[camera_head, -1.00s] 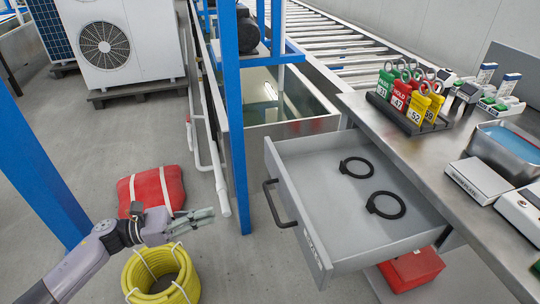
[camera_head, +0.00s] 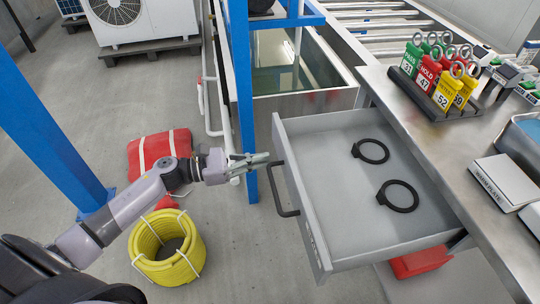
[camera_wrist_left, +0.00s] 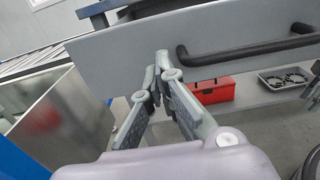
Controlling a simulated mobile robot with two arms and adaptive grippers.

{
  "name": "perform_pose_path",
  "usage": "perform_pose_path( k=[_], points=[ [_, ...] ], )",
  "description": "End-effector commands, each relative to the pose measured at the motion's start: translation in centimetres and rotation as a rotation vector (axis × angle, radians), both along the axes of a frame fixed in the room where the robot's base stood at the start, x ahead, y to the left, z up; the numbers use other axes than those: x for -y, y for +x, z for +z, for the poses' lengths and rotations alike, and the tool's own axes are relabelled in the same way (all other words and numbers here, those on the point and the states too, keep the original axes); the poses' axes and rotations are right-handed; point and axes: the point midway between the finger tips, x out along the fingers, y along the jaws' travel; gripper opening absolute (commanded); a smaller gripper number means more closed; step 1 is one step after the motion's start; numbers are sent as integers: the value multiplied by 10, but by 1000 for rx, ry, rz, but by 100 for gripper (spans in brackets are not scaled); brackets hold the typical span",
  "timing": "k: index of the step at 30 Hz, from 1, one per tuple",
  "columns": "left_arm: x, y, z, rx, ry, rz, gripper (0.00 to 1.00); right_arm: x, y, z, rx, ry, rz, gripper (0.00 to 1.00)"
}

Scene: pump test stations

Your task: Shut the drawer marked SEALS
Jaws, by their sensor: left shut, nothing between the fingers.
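The open grey drawer (camera_head: 335,238) sticks out from under the steel bench, with two black rings (camera_head: 371,151) (camera_head: 398,195) lying inside. Its dark bar handle (camera_head: 275,190) is on the front panel, and the handle also shows in the left wrist view (camera_wrist_left: 250,50). A label on the front is too oblique to read. My left gripper (camera_head: 262,160) is shut and empty, close to the far end of the drawer front beside the handle. In the left wrist view its fingertips (camera_wrist_left: 162,62) overlap the front panel (camera_wrist_left: 120,50), left of the handle; I cannot tell if they touch.
A blue post (camera_head: 240,100) stands just behind my left gripper. A yellow hose coil (camera_head: 150,247) and a red bag (camera_head: 145,152) are on the floor. A red box (camera_head: 420,262) sits below the drawer. The bench top holds a rack of coloured tags (camera_head: 440,110).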

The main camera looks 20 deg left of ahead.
Motion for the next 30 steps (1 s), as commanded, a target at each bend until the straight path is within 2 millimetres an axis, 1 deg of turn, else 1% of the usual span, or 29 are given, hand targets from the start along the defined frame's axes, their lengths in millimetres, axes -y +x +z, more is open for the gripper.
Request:
perform_pose_path(
  k=[1, 3, 6, 11, 20, 25, 26, 27, 28, 30],
  points=[
    [7, 5, 2, 1, -2, 0, 0, 0, -1, -2, -3, 0, 0, 40],
    [13, 9, 1, 1, -1, 0, 0, 0, -2, -5, -6, 0, 0, 40],
    [20, 14, 1, 1, -1, 0, 0, 0, -3, -7, -8, -1, 1, 40],
    [24, 16, 0, -1, -1, 1, 0, 0, -4, -11, -9, 0, 1, 40],
    [24, 16, 0, -1, -1, 1, 0, 0, -3, -10, -7, 0, 1, 40],
    [31, 20, 0, 1, 0, -1, 0, 0, -3, -10, -12, 0, 1, 40],
    [33, 22, 0, 1, 0, -2, 0, 0, -2, -7, -10, -1, 1, 40],
    [37, 25, -1, 2, -1, -1, 0, 0, 2, 2, 3, 1, -1, 40],
    [41, 27, 0, 3, -2, -1, 0, 0, 4, 7, 9, 1, -2, 40],
    [51, 34, -1, 4, -2, -2, 0, 0, 5, 16, 13, 1, -3, 40]
  ],
)
